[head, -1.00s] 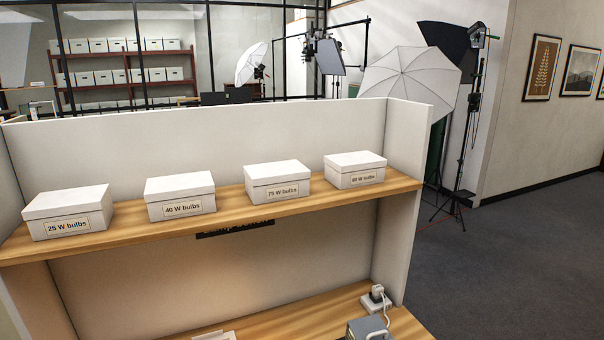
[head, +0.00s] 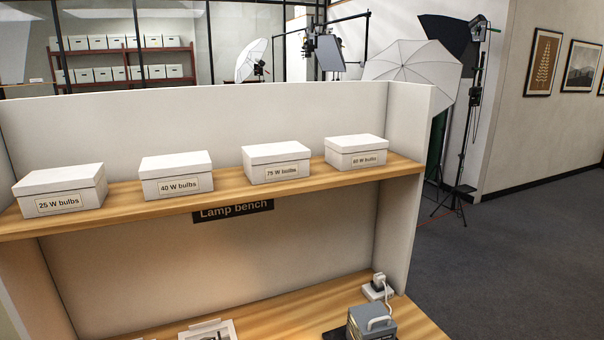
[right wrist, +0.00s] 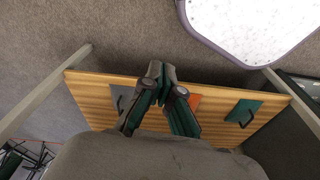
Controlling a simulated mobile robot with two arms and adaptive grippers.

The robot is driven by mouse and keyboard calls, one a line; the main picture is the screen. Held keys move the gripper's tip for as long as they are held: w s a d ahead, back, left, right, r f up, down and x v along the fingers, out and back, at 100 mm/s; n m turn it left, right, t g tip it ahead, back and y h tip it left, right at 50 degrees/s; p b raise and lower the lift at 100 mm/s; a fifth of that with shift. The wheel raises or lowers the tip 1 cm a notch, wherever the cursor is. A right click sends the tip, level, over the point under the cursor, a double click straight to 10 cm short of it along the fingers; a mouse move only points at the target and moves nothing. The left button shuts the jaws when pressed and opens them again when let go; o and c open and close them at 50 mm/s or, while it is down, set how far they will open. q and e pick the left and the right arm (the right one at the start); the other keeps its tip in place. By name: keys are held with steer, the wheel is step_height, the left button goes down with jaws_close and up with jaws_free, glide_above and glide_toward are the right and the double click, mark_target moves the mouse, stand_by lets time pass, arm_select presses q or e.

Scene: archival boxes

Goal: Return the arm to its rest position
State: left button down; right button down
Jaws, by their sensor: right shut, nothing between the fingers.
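My right gripper (right wrist: 158,72) shows in the right wrist view. Its two dark fingers meet at the tips, with nothing between them. Below it in that view is a wooden surface (right wrist: 95,95) with a grey, an orange and a green patch on it. The fingertips overlap the far edge of this surface, and I cannot tell the height between them. Neither arm shows in the head view, and my left gripper is not in view.
White bulb boxes labelled 25 W (head: 60,190), 40 W (head: 176,176), 75 W (head: 277,163) and a fourth (head: 356,151) stand on the upper shelf (head: 225,196). A Lamp bench sign (head: 232,211) hangs below. A grey device (head: 371,322) and socket block (head: 379,288) sit on the bench.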

steer(key=s+d+f+b, duration=0.1)
steer(key=s+d+f, duration=0.1)
steer(key=s+f, duration=0.7)
steer(key=shift+s+f+g, duration=0.25)
steer(key=shift+s+g, duration=0.15)
steer(key=shift+s, duration=0.65)
